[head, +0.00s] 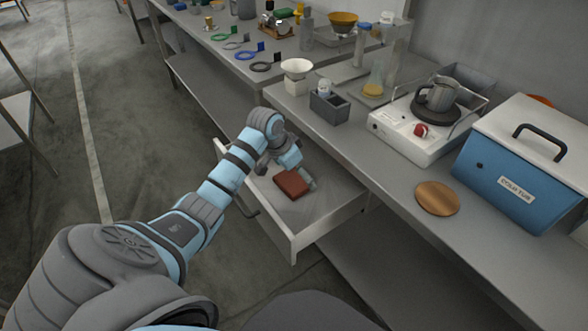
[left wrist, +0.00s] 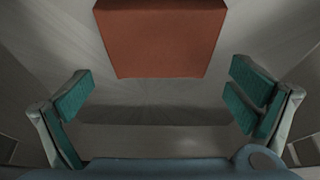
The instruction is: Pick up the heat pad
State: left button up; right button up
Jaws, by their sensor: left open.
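The heat pad appears to be the flat reddish-brown block (head: 291,184) lying in the open drawer (head: 318,225). In the left wrist view the reddish block (left wrist: 160,38) shows at the top middle, ahead of the fingers. My left gripper (head: 287,170) reaches into the drawer, just above and beside the block. Its two green-padded fingers (left wrist: 160,98) are wide apart with nothing between them. The block is apart from both pads. My right gripper is not in view.
The drawer's walls stand close around the gripper. On the bench above are a hot plate (head: 415,135) with a metal jug (head: 438,95), a blue box (head: 522,170), a wooden disc (head: 437,198) and a grey holder (head: 329,106). Bare floor lies left of the drawer.

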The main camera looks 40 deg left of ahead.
pick_arm(q)
jog(key=shift+x, duration=0.8)
jog(key=shift+r, duration=0.1)
jog(key=shift+s+f+p, duration=0.1)
jog(key=shift+f+p, duration=0.15)
jog(key=shift+p, duration=0.1)
jog(key=c, duration=1)
